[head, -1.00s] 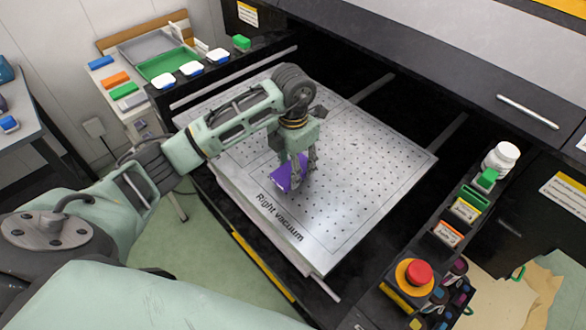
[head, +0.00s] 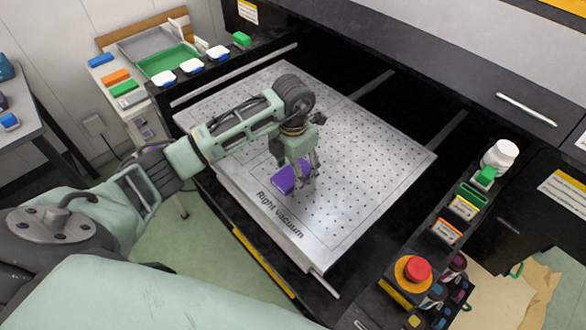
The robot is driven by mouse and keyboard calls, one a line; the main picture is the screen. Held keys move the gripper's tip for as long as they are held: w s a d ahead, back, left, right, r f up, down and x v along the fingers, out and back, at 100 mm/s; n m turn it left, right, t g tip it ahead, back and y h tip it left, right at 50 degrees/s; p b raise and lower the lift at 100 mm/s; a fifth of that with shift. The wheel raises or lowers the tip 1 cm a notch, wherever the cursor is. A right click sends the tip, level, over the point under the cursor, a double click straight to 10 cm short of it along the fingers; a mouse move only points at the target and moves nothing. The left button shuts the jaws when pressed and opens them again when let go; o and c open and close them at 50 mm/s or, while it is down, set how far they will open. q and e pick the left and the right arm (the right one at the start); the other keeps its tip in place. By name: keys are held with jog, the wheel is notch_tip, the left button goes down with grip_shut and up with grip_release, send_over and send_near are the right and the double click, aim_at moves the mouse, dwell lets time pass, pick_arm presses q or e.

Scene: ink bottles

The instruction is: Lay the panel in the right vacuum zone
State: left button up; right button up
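The purple panel (head: 286,179) is at the front left part of the perforated metal plate marked "Right vacuum" (head: 345,225). It looks nearly flat and low over the plate; I cannot tell whether its whole underside touches. My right gripper is not in view.
A dark ledge on the right carries a white bottle (head: 500,156), several coloured blocks and a red button (head: 417,270). White-and-blue blocks and a green tray (head: 168,62) are at the back left. Most of the perforated plate is bare.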

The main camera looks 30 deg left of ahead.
pick_arm(q)
jog(key=shift+r, duration=0.1)
jog(key=shift+r, duration=0.2)
notch_tip(320, 180, up, 12)
jog(key=b, duration=0.2)
jog(key=shift+f, duration=0.15)
dwell(0.3)
